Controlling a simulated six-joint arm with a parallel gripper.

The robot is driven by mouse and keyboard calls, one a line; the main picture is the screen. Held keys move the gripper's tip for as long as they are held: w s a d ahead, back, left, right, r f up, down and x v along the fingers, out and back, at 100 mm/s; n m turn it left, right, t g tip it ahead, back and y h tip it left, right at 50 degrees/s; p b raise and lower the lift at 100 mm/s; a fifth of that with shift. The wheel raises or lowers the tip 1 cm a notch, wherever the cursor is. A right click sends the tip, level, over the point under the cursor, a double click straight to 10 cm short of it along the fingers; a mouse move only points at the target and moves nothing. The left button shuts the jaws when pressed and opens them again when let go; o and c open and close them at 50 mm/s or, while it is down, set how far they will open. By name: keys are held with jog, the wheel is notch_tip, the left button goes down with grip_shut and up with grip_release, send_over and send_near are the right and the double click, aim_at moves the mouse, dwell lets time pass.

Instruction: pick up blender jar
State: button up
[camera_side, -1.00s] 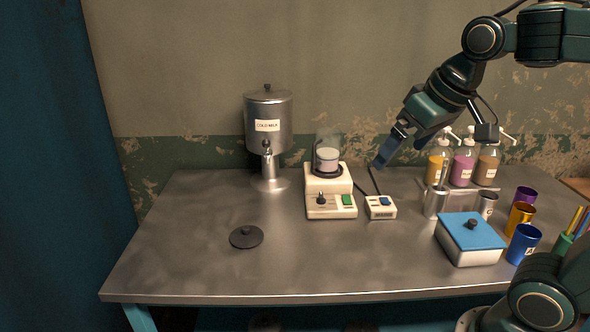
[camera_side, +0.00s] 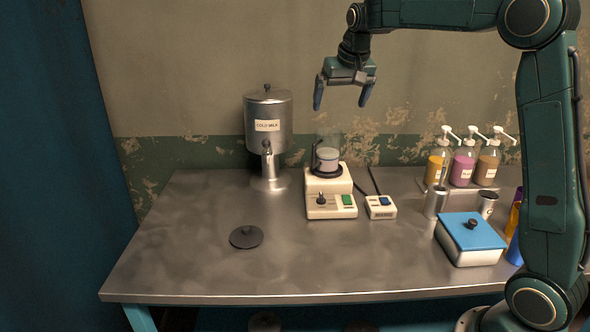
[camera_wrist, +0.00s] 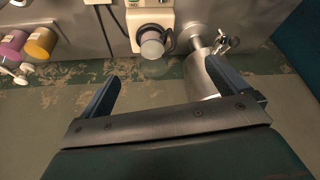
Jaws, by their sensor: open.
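The blender jar (camera_side: 328,156) is clear, with pale contents and a dark handle. It stands upright on the cream blender base (camera_side: 330,193), which has a knob and a green switch. My gripper (camera_side: 341,105) is open and empty, fingers pointing down, above the jar and apart from it. In the wrist view the jar (camera_wrist: 152,46) shows beyond and between the two blue fingers of my gripper (camera_wrist: 172,88). A dark round lid (camera_side: 246,237) lies on the table to the left of the base.
A steel milk dispenser (camera_side: 268,130) stands close left of the blender. A small switch box (camera_side: 380,207) sits at its right. Pump bottles (camera_side: 463,165), a steel cup (camera_side: 435,203) and a blue-lidded box (camera_side: 470,239) are further right. The table's front left (camera_side: 180,265) is clear.

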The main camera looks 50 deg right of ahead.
jog(key=m, duration=0.2)
send_over(329, 142)
jog(key=s, duration=0.2)
notch_tip(329, 142, down, 5)
jog(key=shift+w+f+g, duration=0.15)
jog(key=shift+w+g, duration=0.1)
jog(key=shift+g, duration=0.15)
jog(key=shift+f+h, duration=0.1)
jog(key=shift+h, duration=0.2)
jog(key=shift+x, duration=4.15)
jog(key=shift+x, duration=2.6)
jog(key=shift+a, duration=0.15)
jog(key=c, duration=1.6)
